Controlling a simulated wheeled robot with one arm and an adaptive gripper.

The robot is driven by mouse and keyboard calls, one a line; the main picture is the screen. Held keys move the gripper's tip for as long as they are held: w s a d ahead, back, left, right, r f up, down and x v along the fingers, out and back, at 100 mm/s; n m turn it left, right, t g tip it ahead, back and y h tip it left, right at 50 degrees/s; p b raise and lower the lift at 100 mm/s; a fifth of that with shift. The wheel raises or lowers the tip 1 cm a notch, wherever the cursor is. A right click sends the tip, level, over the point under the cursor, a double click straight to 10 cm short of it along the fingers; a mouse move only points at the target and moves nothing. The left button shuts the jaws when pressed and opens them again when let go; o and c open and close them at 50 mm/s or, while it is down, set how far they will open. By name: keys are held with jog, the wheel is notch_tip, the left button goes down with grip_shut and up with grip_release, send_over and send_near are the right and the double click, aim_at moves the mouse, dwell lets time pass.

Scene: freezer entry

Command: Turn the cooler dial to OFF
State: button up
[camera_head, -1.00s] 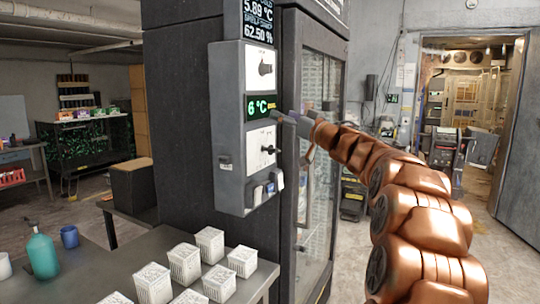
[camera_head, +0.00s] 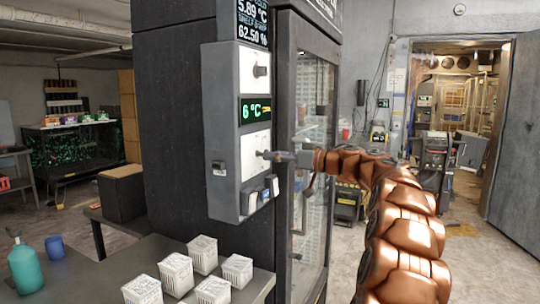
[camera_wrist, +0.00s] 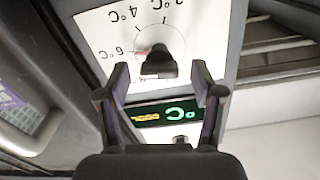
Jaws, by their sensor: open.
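The control box (camera_head: 225,130) on the dark column carries a green display reading 6 °C (camera_head: 256,109), an upper knob (camera_head: 260,70) and a lower dial (camera_head: 262,153). In the wrist view, seen upside down, the black dial knob (camera_wrist: 158,62) sits on a white scale with 2 °C, 4 °C and 6 marks; a red mark lies near the 6. OFF cannot be read. My gripper (camera_head: 281,156) is at the lower dial's height, to its right. In the wrist view my gripper (camera_wrist: 160,82) is open, its fingers either side of the knob; contact cannot be told.
A glass-door cabinet (camera_head: 312,150) stands right of the column, close behind my gripper. A table (camera_head: 112,270) below the box holds several white cartons (camera_head: 203,254), a teal bottle (camera_head: 26,266) and a blue cup (camera_head: 54,247).

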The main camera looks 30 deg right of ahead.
jog(key=shift+x, duration=1.1)
jog(key=shift+c, duration=0.3)
jog(key=c, duration=1.1)
jog(key=shift+p, duration=0.3)
